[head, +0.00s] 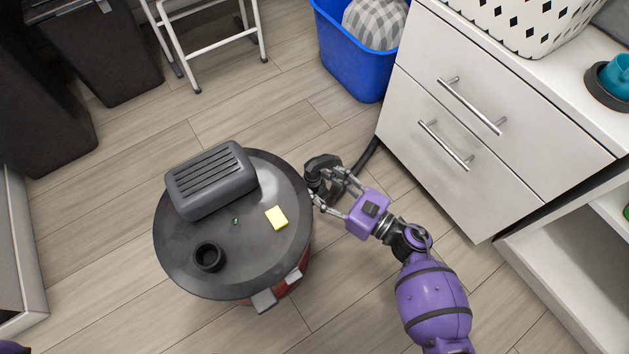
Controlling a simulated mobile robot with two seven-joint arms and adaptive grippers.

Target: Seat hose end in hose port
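The hose end (322,163) is a dark, thick cuff just beyond the right rim of the round vacuum lid (180,235). My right gripper (317,186) has its fingers on both sides of the cuff and appears shut on it. The fingers hide part of the cuff, and its opening cannot be made out. The hose port (208,257) is a raised black ring with a dark open hole, near the front left of the lid. The hose end is apart from it, to its upper right. My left gripper is not in view.
A ribbed grey motor housing (211,181) rises from the lid's back. A yellow block (277,218) and a small green bit (235,221) lie on the lid. A dark hose (367,154) runs beside the white drawer cabinet (480,120). A blue bin (352,66) stands behind.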

